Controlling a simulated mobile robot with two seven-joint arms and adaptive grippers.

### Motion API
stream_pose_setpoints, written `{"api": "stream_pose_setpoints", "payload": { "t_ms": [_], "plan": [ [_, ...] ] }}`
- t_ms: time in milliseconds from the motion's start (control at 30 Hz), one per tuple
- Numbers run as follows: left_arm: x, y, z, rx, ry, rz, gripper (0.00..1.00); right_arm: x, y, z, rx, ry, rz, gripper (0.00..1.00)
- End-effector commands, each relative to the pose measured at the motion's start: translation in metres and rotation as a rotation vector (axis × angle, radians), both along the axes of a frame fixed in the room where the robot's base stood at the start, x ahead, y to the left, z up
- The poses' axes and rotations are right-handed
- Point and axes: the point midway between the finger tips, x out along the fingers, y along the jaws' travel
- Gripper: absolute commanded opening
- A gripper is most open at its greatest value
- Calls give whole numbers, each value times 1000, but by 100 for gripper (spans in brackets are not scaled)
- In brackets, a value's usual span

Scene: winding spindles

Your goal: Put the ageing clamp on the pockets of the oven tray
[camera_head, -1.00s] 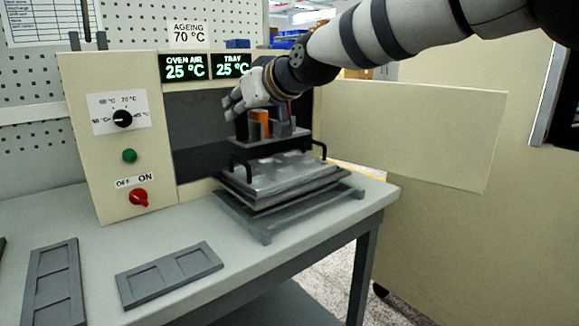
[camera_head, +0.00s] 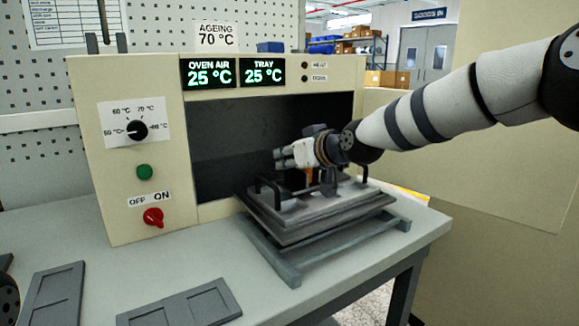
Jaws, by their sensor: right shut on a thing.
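The oven tray (camera_head: 325,225) is a grey metal tray with two black loop handles. It sits on a low grey rack in front of the oven mouth. My right gripper (camera_head: 284,158) comes in from the right above the tray and is shut on the ageing clamp (camera_head: 328,186). The clamp's grey and orange upright parts show under the gripper, between the tray handles. Its plate is low over the tray pockets, which are mostly hidden; I cannot tell whether it touches them.
The oven (camera_head: 140,90) stands behind, its dark mouth open and its door (camera_head: 490,160) swung out to the right. Its displays read 25 °C. Grey two-recess plates (camera_head: 180,310) lie on the bench (camera_head: 120,265) at front left. The bench's right edge is close to the rack (camera_head: 345,255).

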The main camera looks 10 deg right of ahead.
Motion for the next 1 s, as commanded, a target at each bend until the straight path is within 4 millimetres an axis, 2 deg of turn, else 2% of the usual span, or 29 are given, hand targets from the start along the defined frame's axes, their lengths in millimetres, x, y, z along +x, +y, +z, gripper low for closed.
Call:
{"api": "stream_pose_setpoints", "payload": {
  "t_ms": [33,67,400,433,500,867,1000],
  "plan": [
    [-6,0,-5,0,22,0,44,4,-1,-22,0,17,0,0],
    [-7,0,-6,0,26,0,44,5,-2,-26,-1,16,0,0],
    [-6,0,-5,0,22,0,44,5,-2,-26,-1,7,1,0],
    [-6,0,-5,0,22,0,44,5,-2,-27,-1,11,1,27],
    [-6,0,-5,0,22,0,44,5,-2,-27,-1,11,1,40],
    [-6,0,-5,0,21,0,44,4,-2,-23,-1,10,0,40],
    [-1,0,-1,0,4,0,44,-15,-9,-11,-1,6,1,40]
  ]
}}
